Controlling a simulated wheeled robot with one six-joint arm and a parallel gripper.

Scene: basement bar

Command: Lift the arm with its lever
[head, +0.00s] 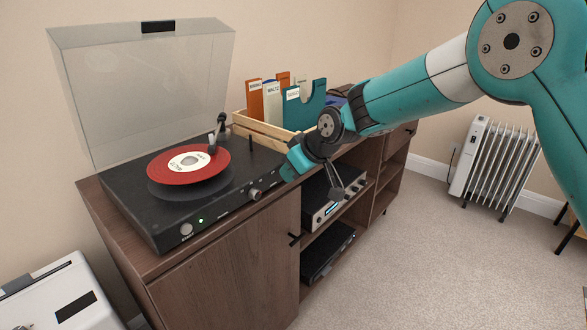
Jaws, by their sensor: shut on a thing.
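The black turntable (130,206) stands on the wooden cabinet with its clear lid up. A red record (165,168) with a white label lies on its platter. The tonearm (220,128) is at the back right of the platter, its head end over the record; I cannot tell whether the needle touches. My gripper (288,170) is low at the turntable's right edge, its jaws shut. What they hold is hidden by the fingers; from its place I take it to be the lever. A thin black upright post (250,144) stands on the deck, left of my gripper.
A wooden crate (240,122) of record sleeves stands just behind my gripper. A silver knob (254,195) is on the turntable's front. An amplifier (322,214) sits on the shelf below my gripper. The carpet in front is clear. A white radiator (490,165) stands at right.

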